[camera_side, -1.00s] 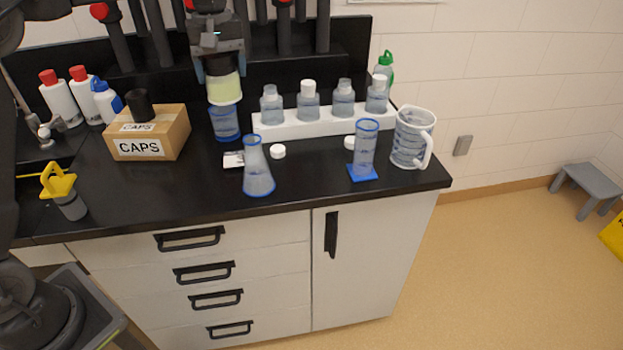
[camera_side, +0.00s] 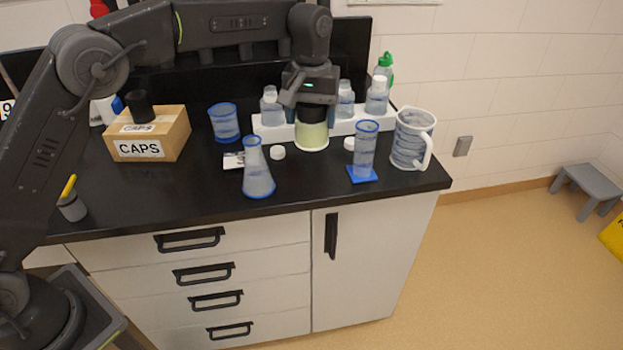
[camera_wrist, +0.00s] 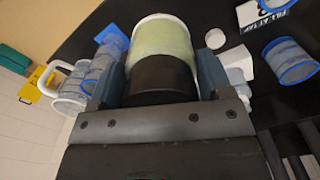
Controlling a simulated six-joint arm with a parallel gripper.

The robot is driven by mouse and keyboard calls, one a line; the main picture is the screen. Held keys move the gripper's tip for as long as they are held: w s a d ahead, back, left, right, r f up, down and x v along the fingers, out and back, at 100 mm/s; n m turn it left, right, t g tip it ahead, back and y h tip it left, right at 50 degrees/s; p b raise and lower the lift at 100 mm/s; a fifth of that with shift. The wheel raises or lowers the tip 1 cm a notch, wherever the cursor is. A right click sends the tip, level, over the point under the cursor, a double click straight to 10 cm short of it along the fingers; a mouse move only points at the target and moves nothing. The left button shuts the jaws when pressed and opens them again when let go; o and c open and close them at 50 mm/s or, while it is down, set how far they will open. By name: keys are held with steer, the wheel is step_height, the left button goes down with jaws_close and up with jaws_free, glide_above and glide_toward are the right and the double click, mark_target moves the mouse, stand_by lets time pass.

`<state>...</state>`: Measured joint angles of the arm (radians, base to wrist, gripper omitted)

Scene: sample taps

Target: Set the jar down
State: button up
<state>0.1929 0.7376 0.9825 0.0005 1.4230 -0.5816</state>
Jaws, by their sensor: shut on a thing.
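The jar (camera_side: 312,136) has a pale yellow-green body and a black lid. My gripper (camera_side: 311,102) is shut on its black lid from above. In the side view the jar is upright in front of the white bottle rack, between two small white caps. I cannot tell whether its base touches the counter. In the wrist view the jar (camera_wrist: 161,45) points away from my gripper (camera_wrist: 160,85), with a finger on each side of the lid.
A conical flask (camera_side: 258,178), a graduated cylinder (camera_side: 364,150) and a measuring jug (camera_side: 412,138) stand nearby. The white rack (camera_side: 272,133) with several bottles is behind the jar. A beaker (camera_side: 224,122) and a CAPS box (camera_side: 150,135) stand left. The counter's front middle is clear.

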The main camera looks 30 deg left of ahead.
step_height(320, 180, down, 10)
steer(key=shift+f, duration=0.2)
steer(key=shift+f, duration=0.15)
stand_by(0.4)
steer(key=o, duration=1)
steer(key=shift+o, duration=0.2)
step_height(320, 180, up, 12)
steer(key=shift+r, duration=0.15)
steer(key=shift+r, duration=0.1)
